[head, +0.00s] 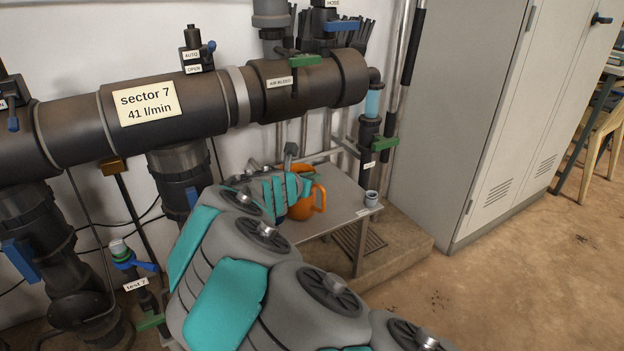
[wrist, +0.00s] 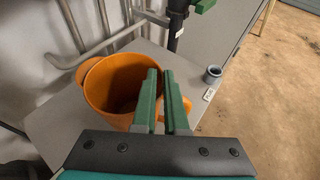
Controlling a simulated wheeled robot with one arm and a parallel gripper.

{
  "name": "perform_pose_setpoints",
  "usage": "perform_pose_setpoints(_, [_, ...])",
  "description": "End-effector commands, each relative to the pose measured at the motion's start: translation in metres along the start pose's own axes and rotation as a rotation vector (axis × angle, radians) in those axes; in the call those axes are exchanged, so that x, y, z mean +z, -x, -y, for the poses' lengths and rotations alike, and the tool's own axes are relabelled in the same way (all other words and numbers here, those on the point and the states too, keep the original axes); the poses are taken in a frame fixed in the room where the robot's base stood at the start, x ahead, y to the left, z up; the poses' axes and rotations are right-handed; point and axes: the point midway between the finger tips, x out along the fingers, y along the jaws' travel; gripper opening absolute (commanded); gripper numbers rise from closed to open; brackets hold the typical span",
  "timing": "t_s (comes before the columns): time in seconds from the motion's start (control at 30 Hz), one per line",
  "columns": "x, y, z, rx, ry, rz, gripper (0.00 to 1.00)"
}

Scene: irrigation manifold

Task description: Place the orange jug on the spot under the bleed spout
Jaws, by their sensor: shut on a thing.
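The orange jug (head: 299,209) is at the grey metal table (head: 345,205), partly hidden behind my gripper in the head view. In the wrist view the open-topped jug (wrist: 110,88) looks empty, though its bottom is partly hidden. My gripper (head: 290,185) is shut on the jug at its right side, with its green fingers (wrist: 166,95) close together there. I cannot tell whether the jug touches the table. The black bleed spout (head: 367,168) hangs down to the right of the jug, below a clear blue tube (head: 372,104). The spout (wrist: 176,30) also shows beyond the jug in the wrist view.
A small grey cup (head: 371,198) stands at the table's right edge, near a small white tag (wrist: 208,95). A green valve handle (head: 385,143) sticks out beside the spout. Pipe rails (wrist: 115,37) run behind the table. A grey cabinet (head: 480,110) stands at right.

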Motion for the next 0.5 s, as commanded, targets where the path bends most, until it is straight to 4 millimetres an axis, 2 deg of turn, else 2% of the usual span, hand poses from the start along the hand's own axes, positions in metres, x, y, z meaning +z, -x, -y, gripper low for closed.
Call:
perform_pose_setpoints(0.03, [-0.0011, -0.0005, 0.0001, 0.0, 0.0, 0.0, 0.0])
perform_pose_setpoints(0.07, [-0.0008, -0.0004, 0.0, 0.0, 0.0, 0.0, 0.13])
perform_pose_setpoints(0.3, [-0.0008, -0.0004, 0.0, 0.0, 0.0, 0.0, 0.4])
perform_pose_setpoints(0.5, [-0.0008, -0.0003, -0.0001, 0.0, 0.0, 0.0, 0.41])
